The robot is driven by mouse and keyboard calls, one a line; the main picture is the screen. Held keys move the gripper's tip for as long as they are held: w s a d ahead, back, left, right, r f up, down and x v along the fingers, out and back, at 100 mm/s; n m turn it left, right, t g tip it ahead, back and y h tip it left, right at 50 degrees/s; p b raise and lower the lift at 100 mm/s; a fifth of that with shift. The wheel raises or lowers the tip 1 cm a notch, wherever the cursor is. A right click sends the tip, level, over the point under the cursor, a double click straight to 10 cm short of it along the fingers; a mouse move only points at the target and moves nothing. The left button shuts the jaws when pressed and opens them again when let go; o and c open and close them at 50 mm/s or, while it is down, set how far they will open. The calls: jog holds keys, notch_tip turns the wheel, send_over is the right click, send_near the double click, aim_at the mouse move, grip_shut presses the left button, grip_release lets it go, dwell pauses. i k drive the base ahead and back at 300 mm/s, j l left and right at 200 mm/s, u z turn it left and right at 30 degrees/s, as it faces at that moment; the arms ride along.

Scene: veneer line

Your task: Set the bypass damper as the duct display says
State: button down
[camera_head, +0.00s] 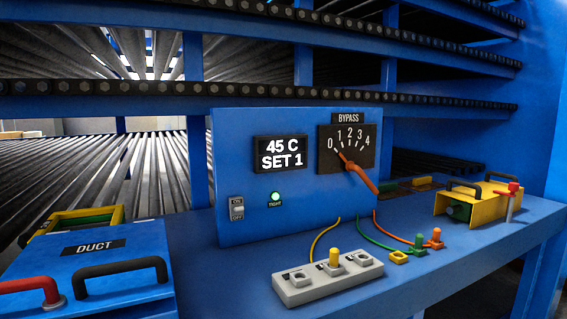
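The duct display (281,153) on the blue panel (235,205) reads "45 C" and "SET 1". To its right is the black bypass dial (364,156), marked 0 to 4 and labelled BYPASS. Its orange-red damper lever (363,178) has its handle towards the lower right. Its pointer end is towards the upper left, near 0 on the side of 1; I cannot tell the exact setting. My gripper is not in view.
A green TIGHT lamp (275,197) is lit near an ON/OFF switch (238,207). A grey socket block (300,290) holds a yellow plug. Green and orange plugs (436,238) lie right. A DUCT box (95,270) with handles stands left; a yellow box (457,213) stands right.

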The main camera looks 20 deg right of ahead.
aim_at(350, 165)
jog(key=i+l+z, duration=0.2)
jog(key=l, duration=0.35)
jog(key=i+l+z, duration=0.2)
jog(key=l, duration=0.35)
jog(key=i+l+z, duration=0.2)
jog(key=l, duration=0.25)
jog(key=i+l+z, duration=0.2)
jog(key=l, duration=0.25)
jog(key=i+l+z, duration=0.2)
jog(key=i+l, duration=0.2)
jog(key=i+j, duration=0.35)
jog(key=j, duration=0.15)
